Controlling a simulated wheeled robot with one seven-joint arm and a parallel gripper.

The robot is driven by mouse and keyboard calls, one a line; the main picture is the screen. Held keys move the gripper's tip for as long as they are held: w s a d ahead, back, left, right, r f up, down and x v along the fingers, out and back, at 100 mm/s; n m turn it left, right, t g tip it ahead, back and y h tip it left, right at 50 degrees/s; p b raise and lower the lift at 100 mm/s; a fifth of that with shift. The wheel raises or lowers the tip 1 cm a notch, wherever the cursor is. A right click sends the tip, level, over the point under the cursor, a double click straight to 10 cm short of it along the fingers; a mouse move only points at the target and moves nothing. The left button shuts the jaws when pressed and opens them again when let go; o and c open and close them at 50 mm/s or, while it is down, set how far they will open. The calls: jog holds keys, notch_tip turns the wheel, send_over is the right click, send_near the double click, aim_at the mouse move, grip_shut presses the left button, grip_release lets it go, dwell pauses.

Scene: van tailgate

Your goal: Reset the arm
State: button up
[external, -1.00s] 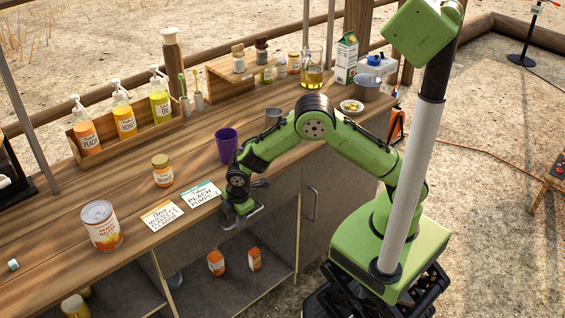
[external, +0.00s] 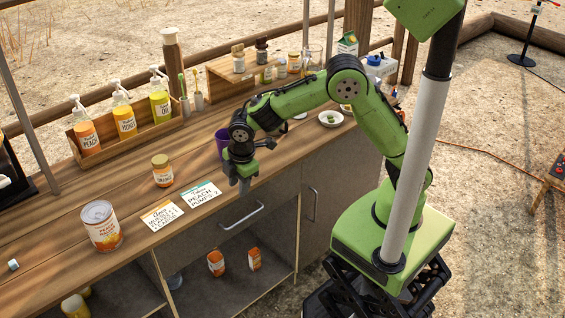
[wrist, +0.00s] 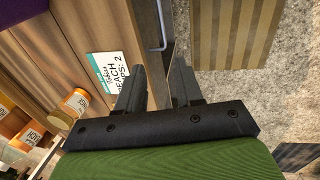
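My green arm reaches over the front edge of the wooden counter (external: 60,230). My gripper (external: 244,184) points down near that front edge, close to the purple cup (external: 222,139), which is partly hidden behind the arm. In the wrist view my gripper (wrist: 160,88) shows two dark fingers with a gap between them and nothing held. The drawer handle (external: 241,215) is below the gripper and apart from it; in the wrist view the handle (wrist: 160,28) shows beyond the fingers.
Two cards (external: 162,215) (external: 201,195), an orange-labelled jar (external: 162,171) and a large can (external: 101,226) stand or lie left of my gripper. A pump-bottle rack (external: 130,140) is at the back.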

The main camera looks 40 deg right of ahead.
dwell(0.4)
jog(key=s+d+r+m+t+y+p, duration=0.1)
jog(key=s+d+r+m+p, duration=0.15)
jog(key=d+r+m, duration=0.95)
jog(key=s+d+r+m+t+p, duration=0.1)
jog(key=s+d+r+m, duration=0.2)
jog(key=s+d, duration=0.4)
jog(key=s+d+r+m+t+h+p, duration=0.1)
jog(key=s+d+r+m, duration=0.2)
jog(key=s+d, duration=0.3)
jog(key=d, duration=0.5)
jog(key=shift+s+d+r, duration=0.15)
jog(key=shift+s, duration=0.25)
